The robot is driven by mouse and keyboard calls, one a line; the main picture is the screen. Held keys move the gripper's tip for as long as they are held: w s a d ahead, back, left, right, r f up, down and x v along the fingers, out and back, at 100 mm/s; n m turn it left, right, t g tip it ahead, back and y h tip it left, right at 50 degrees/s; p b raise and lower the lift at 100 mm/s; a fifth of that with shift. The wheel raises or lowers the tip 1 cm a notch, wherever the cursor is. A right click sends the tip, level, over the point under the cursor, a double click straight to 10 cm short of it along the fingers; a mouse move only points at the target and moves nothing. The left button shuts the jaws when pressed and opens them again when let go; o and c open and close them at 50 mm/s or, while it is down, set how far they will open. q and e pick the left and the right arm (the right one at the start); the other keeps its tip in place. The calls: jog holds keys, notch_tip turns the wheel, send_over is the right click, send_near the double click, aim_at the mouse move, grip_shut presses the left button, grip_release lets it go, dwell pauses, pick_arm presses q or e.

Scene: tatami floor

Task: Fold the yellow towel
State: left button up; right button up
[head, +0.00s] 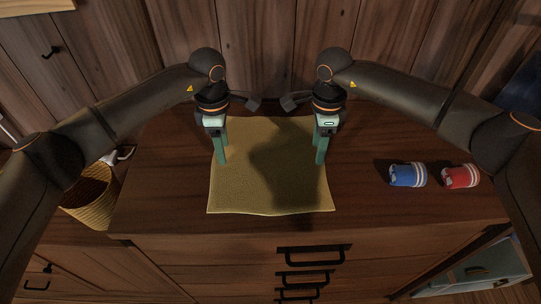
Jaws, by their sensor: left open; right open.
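The yellow towel (270,195) lies spread flat on the dark wooden dresser top, with its near edge close to the dresser's front edge. My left gripper (221,160) is open and points down over the towel's left side. My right gripper (320,160) is open and points down over the towel's right side. Both grippers are empty. I cannot tell whether the fingertips touch the cloth. A dark shadow falls across the middle of the towel, and the grippers hide parts of its side edges.
A blue rolled item (407,175) and a red rolled item (460,177) with white stripes lie on the dresser top (160,205) to the right. A wicker basket (92,205) stands at the left. Drawers with black handles (314,254) are in front. A wooden wall rises behind.

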pick_arm(q)
jog(key=shift+f, duration=0.5)
pick_arm(e)
jog(key=shift+f, duration=0.45)
pick_arm(q)
jog(key=shift+f, duration=0.1)
pick_arm(e)
jog(key=shift+f, duration=0.15)
pick_arm(q)
jog(key=shift+f+b, duration=0.1)
jog(key=shift+b, duration=0.2)
pick_arm(e)
jog(key=shift+f, duration=0.1)
pick_arm(q)
jog(key=shift+c, duration=0.5)
pick_arm(e)
jog(key=shift+c, duration=0.5)
pick_arm(q)
grip_shut()
pick_arm(e)
grip_shut()
jog(key=shift+f, duration=0.1)
